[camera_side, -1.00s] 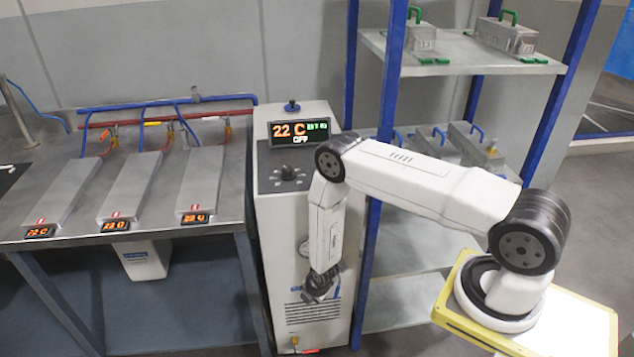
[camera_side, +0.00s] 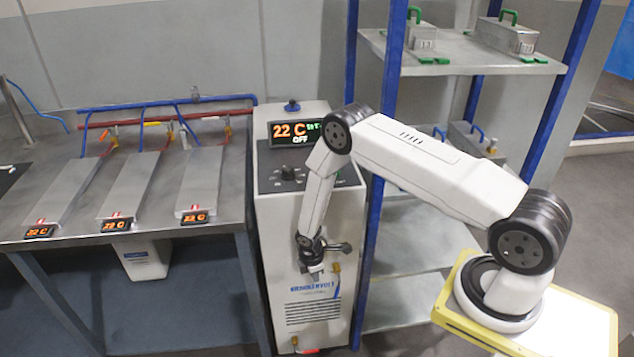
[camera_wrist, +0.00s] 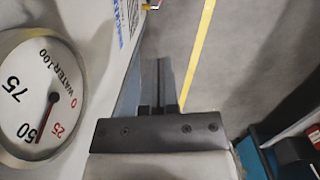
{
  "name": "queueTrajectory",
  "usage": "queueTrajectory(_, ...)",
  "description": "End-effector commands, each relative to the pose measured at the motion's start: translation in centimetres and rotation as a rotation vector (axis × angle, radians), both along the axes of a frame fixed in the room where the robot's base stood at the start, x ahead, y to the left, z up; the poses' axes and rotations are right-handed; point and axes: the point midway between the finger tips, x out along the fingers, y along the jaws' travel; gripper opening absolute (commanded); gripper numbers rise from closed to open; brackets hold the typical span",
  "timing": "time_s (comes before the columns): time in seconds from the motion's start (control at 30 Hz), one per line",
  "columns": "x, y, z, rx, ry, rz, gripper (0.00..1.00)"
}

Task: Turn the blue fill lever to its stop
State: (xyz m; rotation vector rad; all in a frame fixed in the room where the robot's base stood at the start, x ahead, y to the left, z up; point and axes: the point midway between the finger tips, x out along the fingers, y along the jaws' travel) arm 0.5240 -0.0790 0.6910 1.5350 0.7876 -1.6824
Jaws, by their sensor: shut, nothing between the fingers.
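My gripper (camera_side: 314,268) is in front of the upright face of the white cabinet (camera_side: 268,240), above the vent slots. In the wrist view its dark fingers (camera_wrist: 157,70) are together with nothing between them. I cannot pick out the blue fill lever for certain in either view. A round water gauge (camera_wrist: 22,110) on the cabinet shows at the left of the wrist view, its red needle between 25 and 50. A brass fitting (camera_side: 337,267) sticks out just right of my gripper in the side view.
The cabinet's display (camera_side: 298,132) reads 22 C and OFF. A red-handled valve (camera_side: 307,351) sits at its foot. A blue-post rack (camera_side: 372,240) stands close on the right. A steel bench (camera_side: 75,195) with several flat metal units stands left.

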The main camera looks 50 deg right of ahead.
Motion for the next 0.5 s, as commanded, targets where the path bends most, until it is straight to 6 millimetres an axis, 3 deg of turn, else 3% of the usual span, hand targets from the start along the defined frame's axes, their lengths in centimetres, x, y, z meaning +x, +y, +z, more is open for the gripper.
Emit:
queueTrajectory(0.27, 0.0, -0.1, -0.8, 0.001, -0.001, 0.000, 0.00)
queueTrajectory(0.5, -0.2, -0.3, -2.9, 0.001, 0.000, 0.000, 0.00)
